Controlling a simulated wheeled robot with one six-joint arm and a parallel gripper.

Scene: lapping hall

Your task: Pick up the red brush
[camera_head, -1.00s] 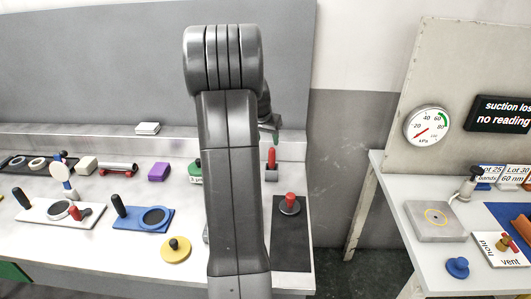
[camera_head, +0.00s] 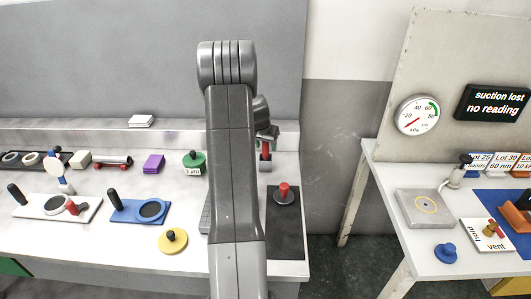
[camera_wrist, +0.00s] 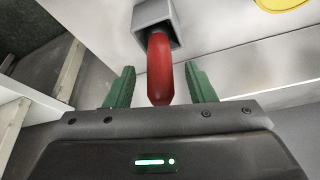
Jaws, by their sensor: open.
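The red brush shows as a rounded red handle (camera_wrist: 159,70) sticking out of a square grey holder (camera_wrist: 155,22) in the wrist view. In the head view its red handle (camera_head: 265,150) stands upright in the holder at the back of the left bench, just right of my arm. My gripper (camera_wrist: 161,80) is open, with one green finger on each side of the handle and a gap on both sides. In the head view my gripper (camera_head: 267,133) is at the handle's top, partly hidden behind my arm. The brush's lower end is hidden in the holder.
A red-knobbed piece (camera_head: 284,194) stands on a dark mat (camera_head: 286,235) in front of the holder. A green-based weight (camera_head: 193,163), a purple block (camera_head: 153,164) and a yellow disc (camera_head: 172,241) lie left of my arm. A second bench (camera_head: 395,180) stands right, across a gap.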

